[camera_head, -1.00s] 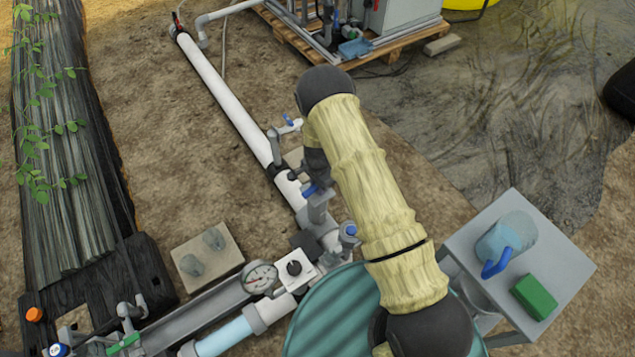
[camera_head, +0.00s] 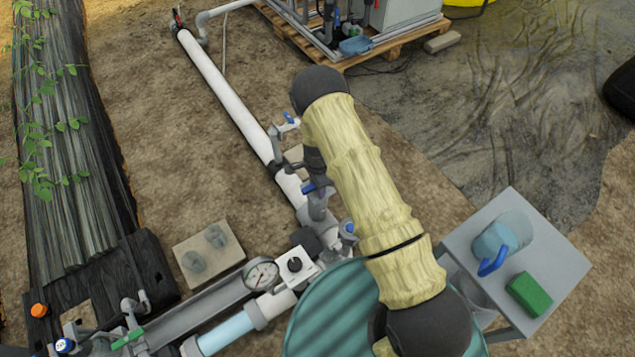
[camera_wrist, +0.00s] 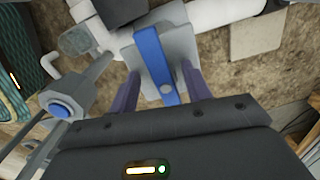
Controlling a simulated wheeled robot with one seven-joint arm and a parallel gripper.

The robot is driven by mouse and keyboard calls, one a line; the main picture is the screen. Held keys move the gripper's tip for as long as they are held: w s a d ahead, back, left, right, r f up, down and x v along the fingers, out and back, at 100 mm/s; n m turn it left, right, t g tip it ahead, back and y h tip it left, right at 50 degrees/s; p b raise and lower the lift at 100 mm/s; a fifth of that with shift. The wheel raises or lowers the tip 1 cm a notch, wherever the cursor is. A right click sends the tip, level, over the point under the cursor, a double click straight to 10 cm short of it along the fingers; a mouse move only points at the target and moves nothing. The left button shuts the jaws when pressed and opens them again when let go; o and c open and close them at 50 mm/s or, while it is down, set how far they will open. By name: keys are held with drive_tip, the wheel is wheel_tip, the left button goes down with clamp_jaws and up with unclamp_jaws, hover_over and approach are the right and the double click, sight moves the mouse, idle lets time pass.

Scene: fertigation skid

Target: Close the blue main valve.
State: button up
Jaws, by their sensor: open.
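The blue valve lever (camera_wrist: 154,62) sits on a grey valve body (camera_wrist: 180,48) on the white pipe in the wrist view. My gripper (camera_wrist: 160,90) is open, with one dark finger on each side of the lever. I cannot tell whether either finger touches it. In the head view, a blue lever (camera_head: 318,188) shows on the grey valve beside my arm.
A second blue-handled valve (camera_head: 288,119) stands farther up the white pipe (camera_head: 222,87). A blue-capped fitting (camera_head: 347,229), a pressure gauge (camera_head: 262,275) and a green barrel (camera_head: 330,315) are close by. A grey stand (camera_head: 550,245) holds a green block (camera_head: 529,295).

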drive_tip(key=r+p, duration=0.2)
drive_tip(key=r, duration=0.1)
drive_tip(key=r+p, duration=0.2)
drive_tip(key=r, duration=0.1)
drive_tip(key=r+p, duration=0.2)
drive_tip(key=r, duration=0.1)
drive_tip(key=shift+w+r+p, duration=0.2)
drive_tip(key=shift+w+p, duration=0.1)
